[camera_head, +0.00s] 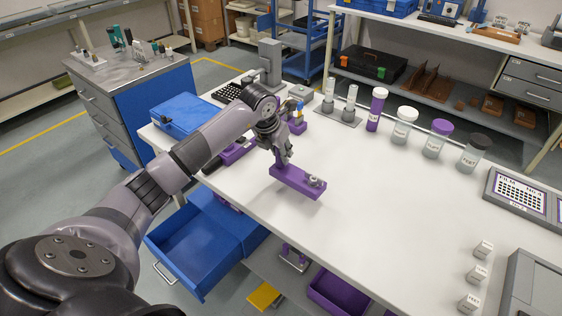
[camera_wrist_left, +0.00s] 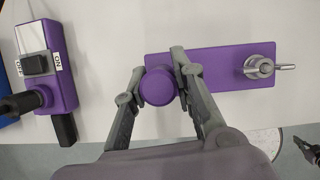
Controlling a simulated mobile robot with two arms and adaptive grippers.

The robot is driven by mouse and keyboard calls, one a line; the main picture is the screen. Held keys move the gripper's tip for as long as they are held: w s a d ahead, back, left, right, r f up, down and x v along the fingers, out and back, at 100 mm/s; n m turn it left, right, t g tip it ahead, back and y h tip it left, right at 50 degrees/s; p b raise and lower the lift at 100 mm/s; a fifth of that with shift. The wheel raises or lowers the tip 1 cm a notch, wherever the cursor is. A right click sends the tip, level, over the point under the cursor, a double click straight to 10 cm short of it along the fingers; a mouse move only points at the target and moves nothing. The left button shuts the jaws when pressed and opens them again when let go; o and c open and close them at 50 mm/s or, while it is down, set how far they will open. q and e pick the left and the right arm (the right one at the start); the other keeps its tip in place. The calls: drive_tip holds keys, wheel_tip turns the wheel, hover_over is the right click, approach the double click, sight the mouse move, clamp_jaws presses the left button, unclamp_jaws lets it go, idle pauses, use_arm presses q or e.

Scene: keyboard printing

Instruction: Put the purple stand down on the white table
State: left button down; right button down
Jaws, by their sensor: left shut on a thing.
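The purple stand (camera_head: 296,182) is a flat purple bar with a small metal fitting on its right end. It also shows in the left wrist view (camera_wrist_left: 222,68), with a round purple post (camera_wrist_left: 158,86) at its left end. My left gripper (camera_head: 284,163) is shut on this post, with one finger on each side (camera_wrist_left: 158,66). The stand is over the white table (camera_head: 420,210), near its front edge and roughly level. I cannot tell whether its underside touches the tabletop.
A purple switch box (camera_wrist_left: 48,68) lies left of the stand. A blue case (camera_head: 184,115) sits at the table's left end. Several lidded bottles, including a black-capped one (camera_head: 474,152), stand along the back. White blocks (camera_head: 477,273) are at the right. The table's middle is clear.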

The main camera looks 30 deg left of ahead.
sight(280, 164)
use_arm(q)
drive_tip(key=shift+f+p, duration=0.35)
drive_tip(key=shift+f, duration=1.95)
drive_tip(key=c, duration=1.8)
unclamp_jaws()
drive_tip(key=shift+f, duration=0.15)
drive_tip(key=o, duration=0.5)
drive_tip(key=shift+c, duration=0.2)
